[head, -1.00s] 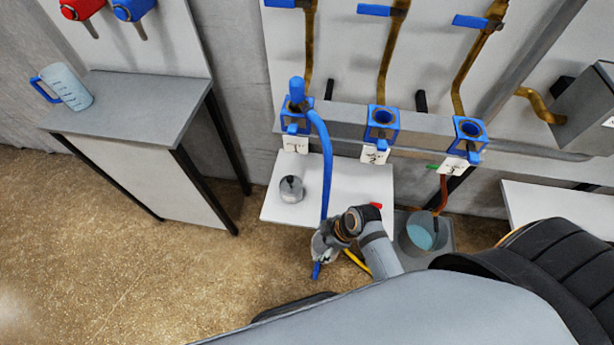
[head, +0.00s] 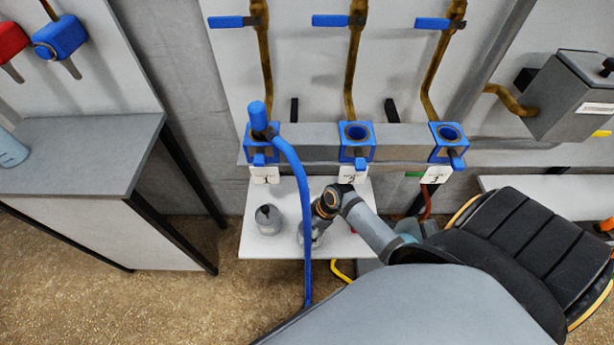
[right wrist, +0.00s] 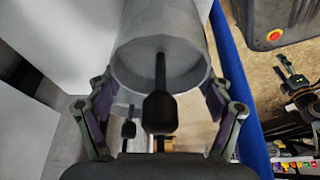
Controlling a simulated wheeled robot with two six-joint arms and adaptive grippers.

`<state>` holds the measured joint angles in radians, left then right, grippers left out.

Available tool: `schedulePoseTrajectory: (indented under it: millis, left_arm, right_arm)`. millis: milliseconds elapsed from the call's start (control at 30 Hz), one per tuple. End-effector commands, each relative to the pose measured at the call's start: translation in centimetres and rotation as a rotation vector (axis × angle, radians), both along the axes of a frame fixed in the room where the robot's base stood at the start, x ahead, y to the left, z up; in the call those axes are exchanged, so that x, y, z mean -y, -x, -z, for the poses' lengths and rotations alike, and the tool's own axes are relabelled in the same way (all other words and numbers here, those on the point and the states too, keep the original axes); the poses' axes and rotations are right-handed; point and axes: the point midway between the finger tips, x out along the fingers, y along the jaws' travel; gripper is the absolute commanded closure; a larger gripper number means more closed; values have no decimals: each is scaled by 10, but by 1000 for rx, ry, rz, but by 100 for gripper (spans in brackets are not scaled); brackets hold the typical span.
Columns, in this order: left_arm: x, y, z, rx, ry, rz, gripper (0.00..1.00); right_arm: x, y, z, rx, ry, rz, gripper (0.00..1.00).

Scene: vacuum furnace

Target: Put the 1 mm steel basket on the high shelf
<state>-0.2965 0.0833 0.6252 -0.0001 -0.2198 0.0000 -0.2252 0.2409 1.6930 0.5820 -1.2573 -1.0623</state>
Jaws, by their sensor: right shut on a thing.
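My right gripper (right wrist: 165,103) is shut around a grey, round-walled basket (right wrist: 160,62) with a dark upright handle in its middle, pointing toward the wrist camera. In the head view that gripper (head: 318,232) is over the right part of a white shelf (head: 290,190), and its basket is mostly hidden by the arm. I cannot tell whether the basket touches the shelf. A second grey basket (head: 268,220) with a dark knob stands upright on the shelf, left of my gripper. I cannot read the mesh size of either. My left gripper is not in view.
A blue hose (head: 302,195) hangs between the standing basket and my right gripper. Blue fixtures (head: 357,142) on a grey rail, with numbered tags, are above the shelf. A grey-topped table (head: 80,150) is at left. Another white surface (head: 510,182) is at right.

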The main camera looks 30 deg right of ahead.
Motion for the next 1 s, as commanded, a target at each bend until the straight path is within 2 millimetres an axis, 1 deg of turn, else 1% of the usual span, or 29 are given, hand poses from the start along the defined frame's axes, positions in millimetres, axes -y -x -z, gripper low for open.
schedulePoseTrajectory:
  millis: [33, 167, 233, 400, 500, 867, 900, 1000]
  left_arm:
    - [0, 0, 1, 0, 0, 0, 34]
    - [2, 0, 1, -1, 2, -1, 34]
    - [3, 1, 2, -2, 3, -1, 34]
    - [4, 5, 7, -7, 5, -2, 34]
    - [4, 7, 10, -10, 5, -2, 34]
    - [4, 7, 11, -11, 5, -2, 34]
    - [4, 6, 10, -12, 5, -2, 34]
    - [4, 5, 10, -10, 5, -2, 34]
  right_arm:
    - [2, -3, 0, 1, 1, -1, 56]
    - [3, -5, 0, 0, 1, -1, 56]
    - [7, -11, 0, 1, 2, 0, 56]
    - [25, -40, 0, 3, 3, 1, 56]
    - [24, -38, 13, -2, 0, 0, 56]
    - [23, -38, 18, 1, 1, -1, 56]
    - [23, -38, 18, 0, 1, -1, 17]
    - [23, -38, 17, 0, 1, -1, 3]
